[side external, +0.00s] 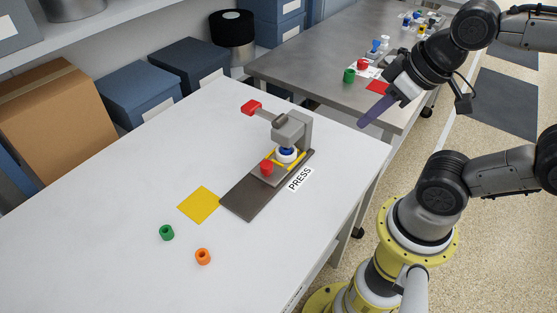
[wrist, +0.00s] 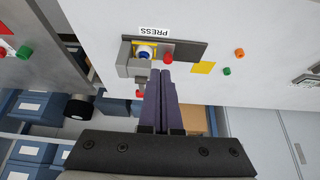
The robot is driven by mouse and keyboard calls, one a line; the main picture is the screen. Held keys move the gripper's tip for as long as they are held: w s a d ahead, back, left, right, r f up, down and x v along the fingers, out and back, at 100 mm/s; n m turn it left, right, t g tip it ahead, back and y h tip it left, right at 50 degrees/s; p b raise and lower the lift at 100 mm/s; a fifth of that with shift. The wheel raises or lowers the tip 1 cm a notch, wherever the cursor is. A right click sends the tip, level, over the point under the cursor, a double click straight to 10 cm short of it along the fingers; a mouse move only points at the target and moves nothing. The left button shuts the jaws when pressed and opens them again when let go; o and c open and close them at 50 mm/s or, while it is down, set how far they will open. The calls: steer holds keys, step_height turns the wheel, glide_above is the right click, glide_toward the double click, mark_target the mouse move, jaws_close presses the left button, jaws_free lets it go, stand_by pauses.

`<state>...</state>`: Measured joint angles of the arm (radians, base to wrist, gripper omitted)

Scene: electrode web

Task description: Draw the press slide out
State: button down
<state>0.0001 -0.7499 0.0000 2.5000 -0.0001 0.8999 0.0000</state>
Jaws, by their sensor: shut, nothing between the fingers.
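The grey press (side external: 293,128) stands on a dark base plate (side external: 247,196) on the white table, beside a PRESS label. Its lever with a red handle (side external: 251,107) sticks out to the upper left. A grey slide with a red knob (side external: 266,168) sits on the plate between yellow strips. A white and blue piece (side external: 287,154) is under the press head. The press (wrist: 132,66) and red knob (wrist: 168,58) also show in the wrist view. My gripper (side external: 364,122) is shut and empty, with long purple fingers, raised to the right of the press and apart from it.
A yellow square (side external: 199,204), a green ring (side external: 166,233) and an orange ring (side external: 203,256) lie left of the plate. A steel table (side external: 320,65) with small coloured parts stands behind. Boxes line the far side. The white table's left part is clear.

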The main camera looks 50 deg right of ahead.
steer(key=c, duration=1.1)
jaws_free()
steer(key=shift+c, duration=0.2)
steer(key=o, duration=0.7)
steer(key=w+r+m, duration=0.1)
steer(key=w, duration=0.1)
steer(key=w+r+m, duration=0.1)
steer(key=w+r, duration=0.1)
steer(key=shift+w+a+r, duration=0.1)
steer(key=shift+w+r, duration=0.1)
steer(key=shift+w, duration=0.2)
steer(key=m+g, duration=0.1)
steer(key=g, duration=0.5)
glide_above(266, 164)
step_height(266, 164, down, 11)
step_height(266, 164, down, 14)
steer(key=shift+f, duration=0.15)
jaws_close()
